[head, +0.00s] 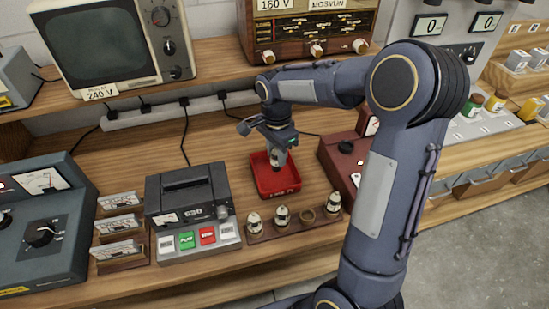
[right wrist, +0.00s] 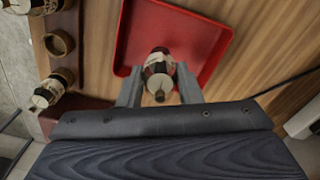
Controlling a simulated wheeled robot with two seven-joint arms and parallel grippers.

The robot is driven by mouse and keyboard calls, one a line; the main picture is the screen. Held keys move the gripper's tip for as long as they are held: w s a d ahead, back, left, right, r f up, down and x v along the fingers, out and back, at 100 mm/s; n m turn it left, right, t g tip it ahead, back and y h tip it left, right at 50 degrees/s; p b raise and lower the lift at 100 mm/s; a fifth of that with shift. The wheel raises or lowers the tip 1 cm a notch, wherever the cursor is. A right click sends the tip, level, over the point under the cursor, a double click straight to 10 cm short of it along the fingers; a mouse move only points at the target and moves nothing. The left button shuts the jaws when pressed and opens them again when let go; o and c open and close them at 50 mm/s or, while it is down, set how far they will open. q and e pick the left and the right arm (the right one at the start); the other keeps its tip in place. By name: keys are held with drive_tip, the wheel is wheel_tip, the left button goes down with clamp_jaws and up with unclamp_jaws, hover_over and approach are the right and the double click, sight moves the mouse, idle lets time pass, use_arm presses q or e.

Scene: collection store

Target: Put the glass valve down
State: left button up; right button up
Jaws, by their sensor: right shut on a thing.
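My right gripper (head: 279,150) points down over the red tray (head: 280,184) on the bench. It is shut on the glass valve (head: 278,158). In the right wrist view, the valve (right wrist: 158,66) sits between the two fingers (right wrist: 159,88), with a pale band and dark parts showing. The red tray (right wrist: 205,35) lies beneath it with no other thing seen in it. I cannot tell whether the valve touches the tray floor. My left gripper is not in view.
A valve rack (head: 270,236) with several valves and one empty round socket (head: 306,215) stands in front of the tray. A grey tester (head: 189,205) is to the left, and a dark red instrument (head: 341,165) is close on the right. Bare wood lies behind the tray.

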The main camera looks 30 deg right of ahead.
sight(275, 161)
drive_tip(key=shift+w+f, duration=0.45)
drive_tip(key=shift+f, duration=0.1)
drive_tip(key=shift+w+d+f, duration=0.1)
drive_tip(key=shift+w+f, duration=0.05)
drive_tip(key=shift+f, duration=1.5)
drive_tip(key=shift+f, duration=0.1)
drive_tip(key=shift+f, duration=0.15)
drive_tip(key=o, duration=1)
